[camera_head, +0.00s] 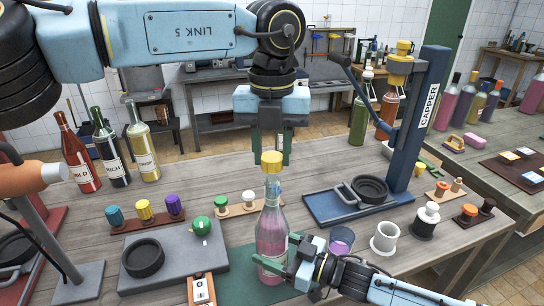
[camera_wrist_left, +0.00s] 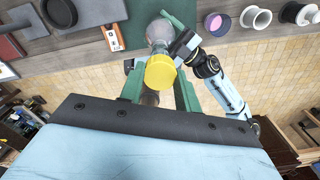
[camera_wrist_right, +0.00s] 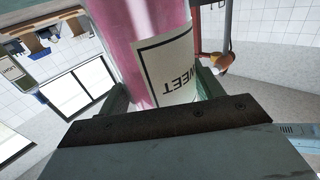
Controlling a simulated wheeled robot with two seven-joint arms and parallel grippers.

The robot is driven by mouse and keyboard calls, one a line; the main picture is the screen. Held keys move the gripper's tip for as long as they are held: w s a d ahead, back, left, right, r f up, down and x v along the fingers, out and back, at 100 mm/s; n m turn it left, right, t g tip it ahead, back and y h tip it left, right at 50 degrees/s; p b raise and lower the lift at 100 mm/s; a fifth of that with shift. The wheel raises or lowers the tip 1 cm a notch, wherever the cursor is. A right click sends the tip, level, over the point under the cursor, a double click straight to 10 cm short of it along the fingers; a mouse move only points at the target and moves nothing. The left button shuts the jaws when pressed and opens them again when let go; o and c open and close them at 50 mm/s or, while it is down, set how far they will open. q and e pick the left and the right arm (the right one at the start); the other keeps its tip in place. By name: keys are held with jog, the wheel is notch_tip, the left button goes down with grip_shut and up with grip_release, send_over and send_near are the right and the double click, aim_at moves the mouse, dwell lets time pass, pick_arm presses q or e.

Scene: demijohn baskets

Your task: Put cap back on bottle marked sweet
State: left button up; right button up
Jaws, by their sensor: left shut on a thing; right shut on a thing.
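The bottle (camera_head: 271,228) of pink liquid stands upright on a green mat (camera_head: 242,262). In the right wrist view its white label (camera_wrist_right: 165,72) reads "SWEET", partly cut off and upside down. My right gripper (camera_head: 281,259) is shut on the bottle's lower body from the right. My left gripper (camera_head: 271,152) points down and is shut on a yellow cap (camera_head: 271,162) at the bottle's mouth. The cap also shows in the left wrist view (camera_wrist_left: 160,72), in line with the bottle (camera_wrist_left: 159,32). I cannot tell whether the cap is seated or just above the neck.
A grey board (camera_head: 185,257) with a green ball-shaped stopper (camera_head: 202,227) lies left of the bottle. Stands with coloured caps (camera_head: 145,210) are behind it. Labelled bottles (camera_head: 111,148) stand at the back left. A blue capper press (camera_head: 415,125), a purple cup (camera_head: 341,240) and a white spool (camera_head: 385,238) stand right.

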pick_arm(q)
jog(key=shift+f, duration=0.5)
jog(key=shift+f, duration=0.15)
jog(key=shift+f, duration=0.75)
jog(key=shift+f, duration=0.6)
